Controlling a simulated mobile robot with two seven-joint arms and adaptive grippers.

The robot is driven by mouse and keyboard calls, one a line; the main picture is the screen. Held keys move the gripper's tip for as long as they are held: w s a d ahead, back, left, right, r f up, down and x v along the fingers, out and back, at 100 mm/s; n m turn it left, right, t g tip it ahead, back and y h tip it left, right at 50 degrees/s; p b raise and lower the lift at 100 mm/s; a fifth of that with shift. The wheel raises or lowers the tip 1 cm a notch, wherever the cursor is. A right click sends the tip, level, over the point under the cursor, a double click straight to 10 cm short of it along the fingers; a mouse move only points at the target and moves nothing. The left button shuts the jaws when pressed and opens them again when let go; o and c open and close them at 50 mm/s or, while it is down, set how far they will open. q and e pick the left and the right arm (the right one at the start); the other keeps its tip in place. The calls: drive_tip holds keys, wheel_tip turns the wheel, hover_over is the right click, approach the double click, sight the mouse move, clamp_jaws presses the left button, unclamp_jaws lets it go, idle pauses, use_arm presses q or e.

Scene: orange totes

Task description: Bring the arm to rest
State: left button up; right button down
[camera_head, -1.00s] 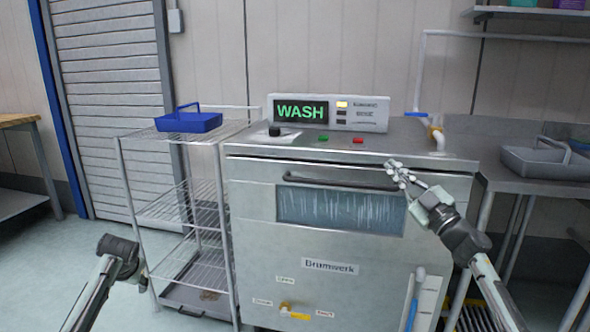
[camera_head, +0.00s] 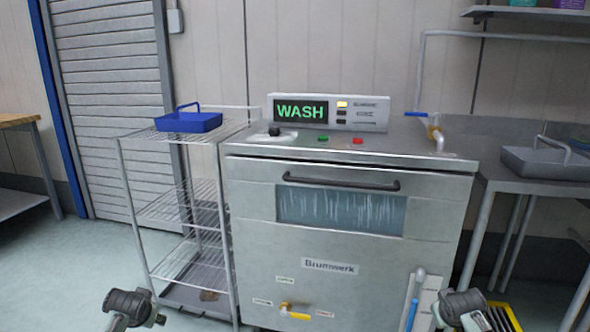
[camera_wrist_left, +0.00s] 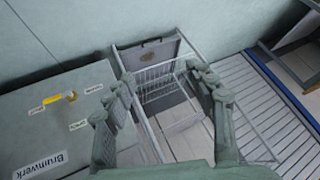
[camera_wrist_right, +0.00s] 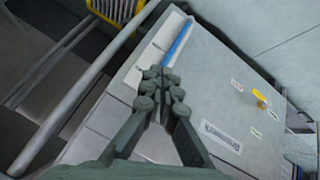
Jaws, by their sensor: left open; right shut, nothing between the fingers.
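My right arm (camera_head: 462,308) shows only as a stub at the bottom edge of the head view, low in front of the washer's right side. My right gripper (camera_wrist_right: 161,78) is shut and empty in the right wrist view, its fingertips together. My left arm (camera_head: 132,308) shows low at the bottom left of the head view. My left gripper (camera_wrist_left: 168,88) is open and empty in the left wrist view, fingers apart with the wire rack beyond them. Both grippers lie outside the head view.
The washer (camera_head: 240,250) stands in front, its door shut and its display (camera_head: 301,111) reading WASH. A wire rack (camera_head: 150,195) with a blue tote (camera_head: 188,122) stands to its left. A steel counter with a grey tray (camera_head: 545,163) is at the right.

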use_arm(q)
drive_tip(key=s+d+f+g, duration=0.1)
drive_tip(key=s+d+f, duration=0.2)
drive_tip(key=s, duration=0.8)
drive_tip(key=s+d+f+g+h, duration=0.1)
drive_tip(key=s+d+f, duration=0.3)
drive_tip(key=s+f, duration=0.4)
drive_tip(key=s+d+f+g+h, duration=0.1)
drive_tip(key=s+f, duration=0.4)
drive_tip(key=s, duration=1)
drive_tip(key=d+g, duration=0.1)
drive_tip(key=d, duration=0.1)
drive_tip(key=shift+s+d+f+m, duration=0.25)
drive_tip(key=shift+d+f+m, duration=0.05)
drive_tip(key=shift+f, duration=0.05)
use_arm(e)
drive_tip(key=s+a+f+g, duration=0.1)
drive_tip(key=s+a+f, duration=0.2)
drive_tip(key=s, duration=0.8)
drive_tip(key=s+a+f+g+y, duration=0.1)
drive_tip(key=s+a+f, duration=0.3)
drive_tip(key=s+f, duration=0.4)
drive_tip(key=s+a+f+g+y, duration=0.1)
drive_tip(key=s+f, duration=0.4)
drive_tip(key=s, duration=1)
drive_tip(key=shift+s+a+f+n+g, duration=0.2)
drive_tip(key=shift+a+f+n+g, duration=0.3)
drive_tip(key=shift+a, duration=0.75)
